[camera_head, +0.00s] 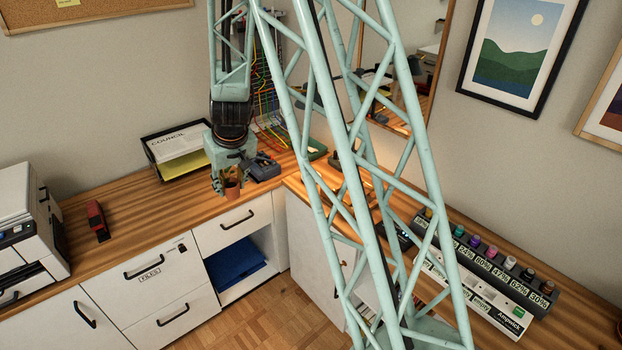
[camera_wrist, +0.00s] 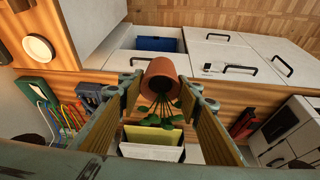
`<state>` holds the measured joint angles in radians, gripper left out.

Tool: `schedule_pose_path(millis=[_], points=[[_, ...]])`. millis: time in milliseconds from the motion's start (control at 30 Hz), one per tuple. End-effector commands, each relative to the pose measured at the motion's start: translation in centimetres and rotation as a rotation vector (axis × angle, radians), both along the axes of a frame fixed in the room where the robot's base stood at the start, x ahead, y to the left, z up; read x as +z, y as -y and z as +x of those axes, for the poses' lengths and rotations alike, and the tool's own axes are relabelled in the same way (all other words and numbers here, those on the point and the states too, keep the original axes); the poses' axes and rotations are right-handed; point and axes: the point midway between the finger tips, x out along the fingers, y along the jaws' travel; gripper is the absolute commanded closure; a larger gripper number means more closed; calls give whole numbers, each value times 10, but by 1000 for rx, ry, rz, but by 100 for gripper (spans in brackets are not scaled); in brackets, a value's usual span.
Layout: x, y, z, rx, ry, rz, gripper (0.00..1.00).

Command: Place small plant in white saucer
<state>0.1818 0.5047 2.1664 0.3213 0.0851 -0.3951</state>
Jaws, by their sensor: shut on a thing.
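The small plant stands in a terracotta pot (camera_head: 232,189) at the desk's front edge, below my gripper (camera_head: 229,178). In the wrist view the pot (camera_wrist: 165,73) and its green leaves (camera_wrist: 162,112) lie between the two fingers of my gripper (camera_wrist: 161,88), which is shut on the plant. The pot appears to hang just above the desk, but I cannot tell its height. A round white dish (camera_wrist: 38,48) with a dark surround, possibly the white saucer, lies on the wood at the left of the wrist view. I cannot make out a saucer in the head view.
A black paper tray (camera_head: 178,152) stands behind and left of the gripper. A grey-blue device (camera_head: 263,168) sits close on its right. A red stapler (camera_head: 97,221) and a white printer (camera_head: 25,225) are further left. A row of bottles (camera_head: 490,252) lines the right desk.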

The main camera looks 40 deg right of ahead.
Motion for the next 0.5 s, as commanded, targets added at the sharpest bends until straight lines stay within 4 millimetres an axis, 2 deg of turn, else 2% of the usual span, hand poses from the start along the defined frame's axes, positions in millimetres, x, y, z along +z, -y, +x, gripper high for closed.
schedule_pose_path(millis=[33, 500], points=[[-9, 13, 4, -22, -1, -1, 80], [-70, 131, 36, -227, 10, -1, 80]])
